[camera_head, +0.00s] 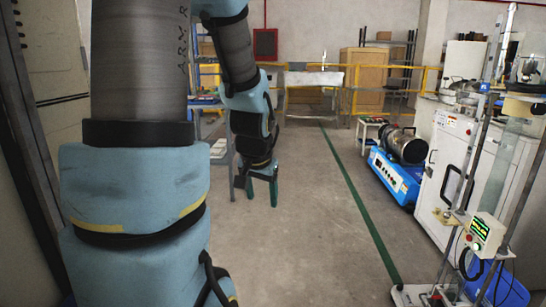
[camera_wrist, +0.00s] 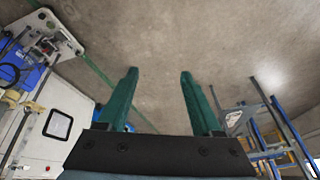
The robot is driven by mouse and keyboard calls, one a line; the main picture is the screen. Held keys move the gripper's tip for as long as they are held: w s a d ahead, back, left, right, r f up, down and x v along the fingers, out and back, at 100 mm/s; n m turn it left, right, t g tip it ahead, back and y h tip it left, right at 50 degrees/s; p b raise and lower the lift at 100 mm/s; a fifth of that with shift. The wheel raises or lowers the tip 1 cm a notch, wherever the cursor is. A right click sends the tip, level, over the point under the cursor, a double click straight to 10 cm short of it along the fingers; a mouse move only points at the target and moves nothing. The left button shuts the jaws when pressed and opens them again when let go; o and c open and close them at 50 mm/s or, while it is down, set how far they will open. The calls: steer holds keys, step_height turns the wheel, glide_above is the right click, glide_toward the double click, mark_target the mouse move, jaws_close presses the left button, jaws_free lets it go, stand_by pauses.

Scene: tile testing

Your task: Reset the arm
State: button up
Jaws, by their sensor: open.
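My arm, blue and dark grey, fills the left part of the head view and hangs down toward the floor. My gripper (camera_head: 256,190) is at its end, with two green fingers pointing down above the bare floor. In the wrist view my gripper (camera_wrist: 160,98) shows both green fingers spread wide apart. Nothing is between them. Only concrete floor (camera_wrist: 200,35) lies beyond the fingertips.
A white cabinet (camera_head: 453,140) and a test stand with a small control box (camera_head: 486,235) stand at right. A blue machine with a metal drum (camera_head: 397,180) sits behind. A green floor line (camera_head: 352,187) runs along the open floor. A yellow railing (camera_head: 350,95) crosses the back.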

steer(key=s+a+f+n+g, duration=0.1)
steer(key=s+a+n+g, duration=0.25)
steer(key=s, duration=0.65)
step_height(320, 180, up, 27)
steer(key=p, duration=2.8)
steer(key=shift+w+a, duration=0.2)
steer(key=shift+w, duration=0.15)
